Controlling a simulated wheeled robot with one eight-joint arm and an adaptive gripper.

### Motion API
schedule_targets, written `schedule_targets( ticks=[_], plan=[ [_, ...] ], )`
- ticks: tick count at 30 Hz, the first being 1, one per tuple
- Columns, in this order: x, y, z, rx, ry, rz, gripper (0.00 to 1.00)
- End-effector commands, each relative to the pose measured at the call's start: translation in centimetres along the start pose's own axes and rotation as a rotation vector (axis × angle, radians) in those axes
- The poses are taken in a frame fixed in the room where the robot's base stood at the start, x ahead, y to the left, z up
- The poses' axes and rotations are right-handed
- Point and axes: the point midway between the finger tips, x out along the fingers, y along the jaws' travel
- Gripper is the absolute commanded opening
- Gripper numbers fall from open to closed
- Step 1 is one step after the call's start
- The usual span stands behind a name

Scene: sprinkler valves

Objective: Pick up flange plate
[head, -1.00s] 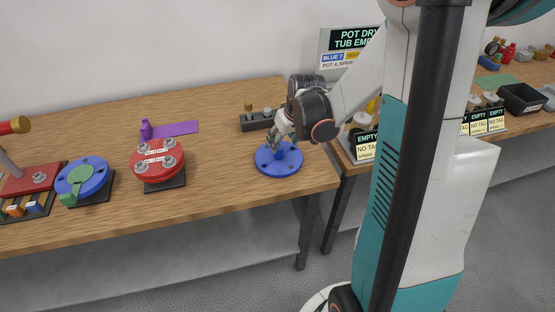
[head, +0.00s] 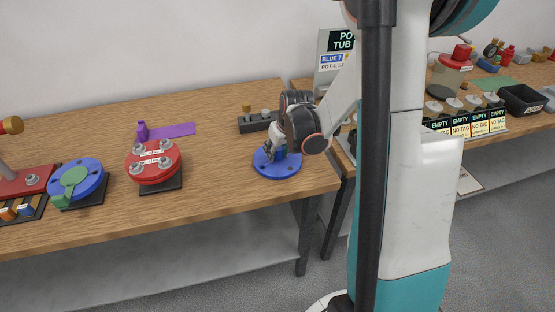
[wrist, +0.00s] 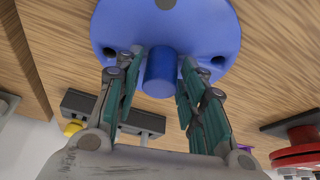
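The blue round flange plate (head: 287,168) lies flat on the wooden table near its right end. It fills the top of the wrist view (wrist: 215,28), with dark bolt holes and a blue post (wrist: 160,75) standing from its face. My gripper (wrist: 161,60) is open, with one finger on each side of the post. A narrow gap shows beside the post, so the fingers do not appear closed on it. In the head view my gripper (head: 278,149) is down over the plate, and my wrist partly hides the post.
A red flange with bolts (head: 153,163) and a blue disc with a green piece (head: 78,180) stand on dark bases to the left. A dark grey block (head: 256,122) stands close behind the plate. A purple piece (head: 172,131) lies further back. Bare table lies left of the plate.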

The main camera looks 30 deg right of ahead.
Motion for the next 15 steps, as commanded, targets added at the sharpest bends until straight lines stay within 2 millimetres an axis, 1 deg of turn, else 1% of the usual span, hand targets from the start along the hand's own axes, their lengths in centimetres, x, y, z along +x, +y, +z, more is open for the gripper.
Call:
schedule_targets(
  ticks=[1, 2, 3, 4, 15],
  plan=[
    [-0.01, 0.00, 0.00, 0.000, 0.000, 0.000, 0.17],
    [-0.01, 0.00, 0.00, 0.000, 0.000, 0.000, 0.10],
    [-0.01, 0.00, 0.00, 0.000, 0.000, 0.000, 0.01],
    [-0.01, 0.00, 0.00, 0.000, 0.000, 0.000, 0.00],
    [-0.11, 0.01, -0.07, 0.000, 0.001, 0.000, 0.00]
  ],
)
